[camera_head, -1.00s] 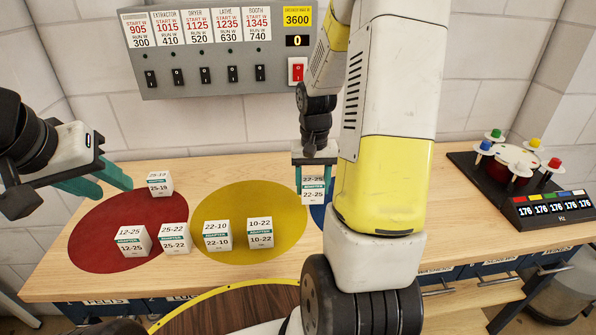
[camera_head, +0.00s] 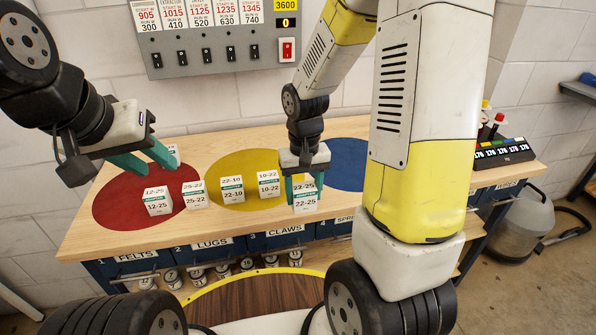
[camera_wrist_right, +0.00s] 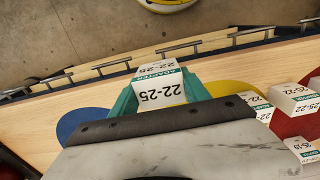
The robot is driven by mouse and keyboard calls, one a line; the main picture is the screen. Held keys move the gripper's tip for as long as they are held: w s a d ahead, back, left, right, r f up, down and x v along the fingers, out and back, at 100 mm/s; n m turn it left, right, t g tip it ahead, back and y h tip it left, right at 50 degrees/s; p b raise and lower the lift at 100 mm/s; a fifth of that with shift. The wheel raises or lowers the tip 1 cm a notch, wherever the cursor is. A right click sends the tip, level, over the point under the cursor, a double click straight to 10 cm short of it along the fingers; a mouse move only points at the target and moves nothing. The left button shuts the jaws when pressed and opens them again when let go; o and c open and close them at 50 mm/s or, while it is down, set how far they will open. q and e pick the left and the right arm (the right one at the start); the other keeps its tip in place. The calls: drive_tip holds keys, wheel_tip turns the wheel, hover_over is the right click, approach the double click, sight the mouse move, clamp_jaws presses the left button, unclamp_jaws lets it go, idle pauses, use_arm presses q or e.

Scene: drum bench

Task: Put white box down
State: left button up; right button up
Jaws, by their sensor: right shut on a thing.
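My right gripper (camera_head: 304,182) is shut on a white box marked 22-25 (camera_head: 305,200), near the bench's front edge, right of the yellow disc (camera_head: 250,162). In the right wrist view the box (camera_wrist_right: 161,94) sits between the teal fingers. I cannot tell whether it touches the bench. White boxes 22-10 (camera_head: 232,190) and 10-22 (camera_head: 268,184) stand on the yellow disc. Boxes 12-25 (camera_head: 157,201) and 25-22 (camera_head: 195,195) are at the red disc (camera_head: 112,203). My left gripper (camera_head: 157,166) is open and empty above the red disc, partly hiding another white box (camera_head: 174,151).
A blue disc (camera_head: 345,160) lies bare in its visible part, partly hidden by my right arm. Labelled drawers (camera_head: 212,247) line the bench front. A switch panel (camera_head: 210,48) hangs on the wall. A coloured-display device (camera_head: 505,152) stands at the right end.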

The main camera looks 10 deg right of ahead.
drive_tip(key=w+d, duration=0.1)
drive_tip(key=w, duration=0.3)
drive_tip(key=w+d+f, duration=0.1)
drive_tip(key=w, duration=0.3)
drive_tip(key=w+d, duration=0.1)
drive_tip(key=w, duration=0.4)
drive_tip(key=shift+w+f, duration=0.1)
drive_tip(key=shift+f, duration=1.8)
drive_tip(key=shift+f, duration=0.1)
drive_tip(key=o, duration=1.5)
drive_tip(key=shift+c, duration=0.2)
wheel_tip(320, 180, up, 12)
drive_tip(key=s+r+t+y, duration=0.1)
drive_tip(key=s+r+t, duration=0.2)
drive_tip(key=s+r, duration=0.9)
drive_tip(key=s+a+r+t+y, duration=0.1)
drive_tip(key=s+a+r+t, duration=0.1)
drive_tip(key=s, duration=1)
drive_tip(key=shift+s+t, duration=0.15)
drive_tip(key=shift+t, duration=0.45)
